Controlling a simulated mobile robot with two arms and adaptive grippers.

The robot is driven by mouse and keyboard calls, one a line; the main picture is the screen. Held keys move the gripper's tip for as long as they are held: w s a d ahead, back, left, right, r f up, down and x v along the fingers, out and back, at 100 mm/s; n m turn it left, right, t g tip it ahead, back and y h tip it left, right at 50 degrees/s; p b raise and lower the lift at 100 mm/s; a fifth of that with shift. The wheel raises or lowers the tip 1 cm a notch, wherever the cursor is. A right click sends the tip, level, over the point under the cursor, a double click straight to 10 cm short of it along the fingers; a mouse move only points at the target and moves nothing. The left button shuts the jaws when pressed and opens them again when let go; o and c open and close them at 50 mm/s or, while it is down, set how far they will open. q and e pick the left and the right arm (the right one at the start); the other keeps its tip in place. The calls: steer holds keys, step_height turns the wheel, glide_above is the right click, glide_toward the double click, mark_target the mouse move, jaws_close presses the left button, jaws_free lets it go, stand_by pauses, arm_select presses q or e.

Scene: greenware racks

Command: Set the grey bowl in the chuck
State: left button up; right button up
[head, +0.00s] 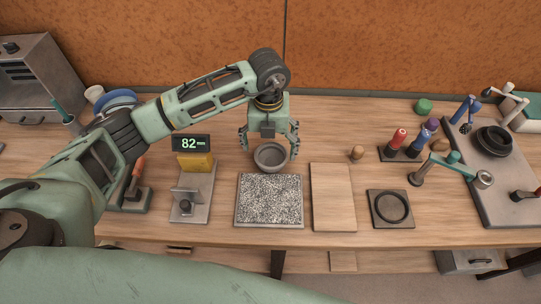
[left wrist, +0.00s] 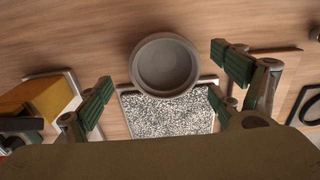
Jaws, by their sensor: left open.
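The grey bowl (head: 271,157) stands upright and empty at the back edge of a speckled slab (head: 269,199). In the left wrist view the bowl (left wrist: 166,66) overlaps the slab's far edge (left wrist: 168,116). My left gripper (head: 269,148) is open above the bowl, its fingers spread to either side; I cannot tell whether they touch it. A black round fixture (head: 494,140) on a grey plate at the far right looks like the chuck. My right gripper is not in view.
A wooden board (head: 332,197) and a dark square plate with a ring (head: 391,208) lie right of the slab. A green-handled lever (head: 440,166) and upright tools (head: 397,140) stand before the fixture.

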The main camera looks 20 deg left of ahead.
mark_target(270, 154)
arm_select(q)
steer(key=f, duration=0.1)
steer(key=f+p, duration=0.1)
steer(key=f, duration=0.1)
steer(key=shift+s+d+f, duration=0.1)
steer(key=shift+d+f, duration=0.1)
steer(key=shift+f, duration=0.4)
steer(key=shift+c, duration=0.2)
steer(key=c, duration=1.3)
steer(key=shift+r, duration=0.15)
